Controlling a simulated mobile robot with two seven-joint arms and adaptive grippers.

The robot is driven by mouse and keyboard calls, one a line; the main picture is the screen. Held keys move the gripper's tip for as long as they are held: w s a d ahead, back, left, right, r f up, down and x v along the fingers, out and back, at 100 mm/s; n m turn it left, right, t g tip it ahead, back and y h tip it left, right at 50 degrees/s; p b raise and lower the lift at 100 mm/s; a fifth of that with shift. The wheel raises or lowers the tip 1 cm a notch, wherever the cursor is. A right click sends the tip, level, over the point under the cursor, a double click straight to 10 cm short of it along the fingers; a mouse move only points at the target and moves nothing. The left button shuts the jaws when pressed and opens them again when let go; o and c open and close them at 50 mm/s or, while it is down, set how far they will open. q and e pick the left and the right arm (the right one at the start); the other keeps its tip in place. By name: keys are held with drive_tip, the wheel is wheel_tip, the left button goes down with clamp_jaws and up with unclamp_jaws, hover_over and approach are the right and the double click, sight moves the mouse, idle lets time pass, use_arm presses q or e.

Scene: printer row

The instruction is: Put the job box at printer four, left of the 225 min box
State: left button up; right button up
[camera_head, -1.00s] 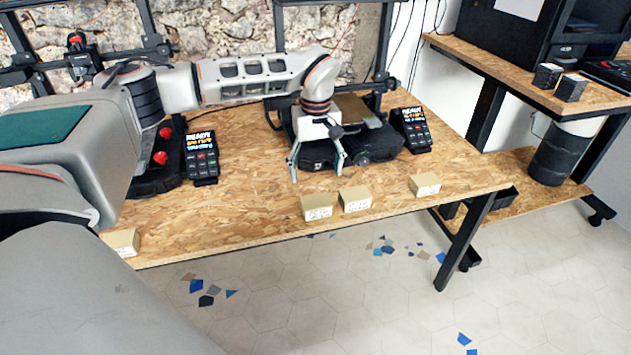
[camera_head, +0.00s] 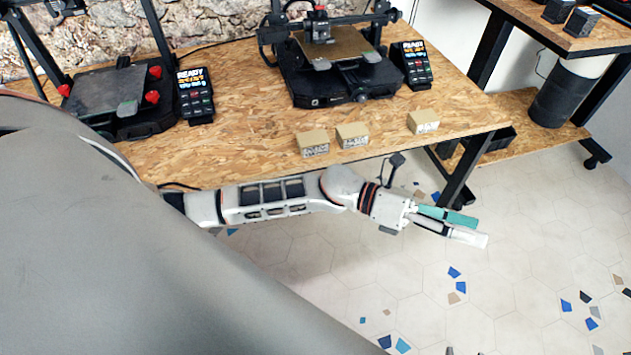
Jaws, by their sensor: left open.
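Three small tan boxes stand in a row along the table's front edge: a left box (camera_head: 313,149), a middle box (camera_head: 352,141) close beside it, and a right box (camera_head: 424,127) set apart. They have white labels with dark writing too small to read, so I cannot tell which is the job box or the 225 min box. My left gripper (camera_head: 481,231) is open and empty, over the floor in front of the table, pointing right and away from the boxes. My right gripper is not in view.
A black printer (camera_head: 335,88) with a screen unit (camera_head: 411,66) stands behind the boxes. Another printer (camera_head: 108,98) with a screen unit (camera_head: 195,96) stands at left. The table (camera_head: 245,110) is bare between them. A shelf unit (camera_head: 530,25) is at right.

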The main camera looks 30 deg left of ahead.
use_arm(q)
drive_tip(key=w+a+f+n+t+y, duration=0.1)
drive_tip(key=a+f+n+t+y, duration=0.45)
drive_tip(key=n, duration=0.75)
drive_tip(key=w+a+f+n+t+y, duration=0.1)
drive_tip(key=a+f+n+t+y, duration=0.45)
drive_tip(key=n, duration=0.85)
drive_tip(key=s+a+f+n+g+y, duration=0.1)
drive_tip(key=s+a+f+n+y, duration=0.1)
drive_tip(key=s+a+f+n, duration=0.4)
drive_tip(key=s+a+f+n+g+y, duration=0.2)
drive_tip(key=s+a+f+n, duration=0.4)
drive_tip(key=f, duration=0.5)
drive_tip(key=shift+s+a+f+n+y, duration=0.25)
drive_tip(key=shift+s+a+n+y, duration=0.15)
drive_tip(key=shift+s+a+y, duration=0.45)
